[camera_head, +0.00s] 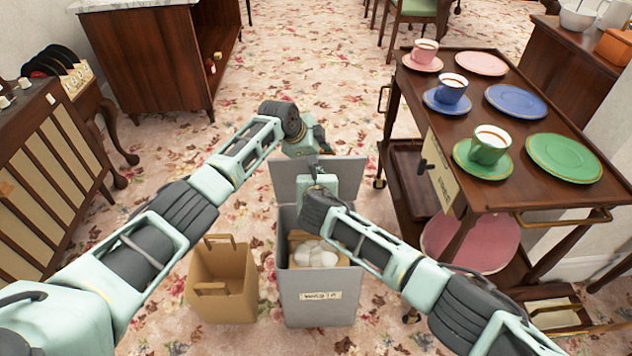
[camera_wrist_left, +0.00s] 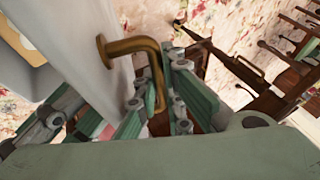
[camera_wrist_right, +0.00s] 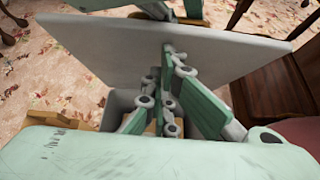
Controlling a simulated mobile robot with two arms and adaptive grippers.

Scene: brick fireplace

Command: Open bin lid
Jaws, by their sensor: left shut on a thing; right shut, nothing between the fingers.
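The grey bin (camera_head: 320,308) stands on the floor with its lid (camera_head: 286,178) raised steeply at the back; white rounded contents show inside. The lid also shows in the right wrist view (camera_wrist_right: 215,60). In the left wrist view, the lid (camera_wrist_left: 85,60) carries a brass handle (camera_wrist_left: 147,52). My left gripper (camera_wrist_left: 158,98) is shut on this handle, behind the lid; the head view shows its wrist above the lid. My right gripper (camera_wrist_right: 168,85) is shut and empty on the inner side of the lid, over the bin opening. Whether its tips touch the lid is unclear.
A wooden trolley (camera_head: 520,125) with cups and plates stands close on the right. A wooden cabinet (camera_head: 150,60) is at the back left. Carpet behind the bin is clear.

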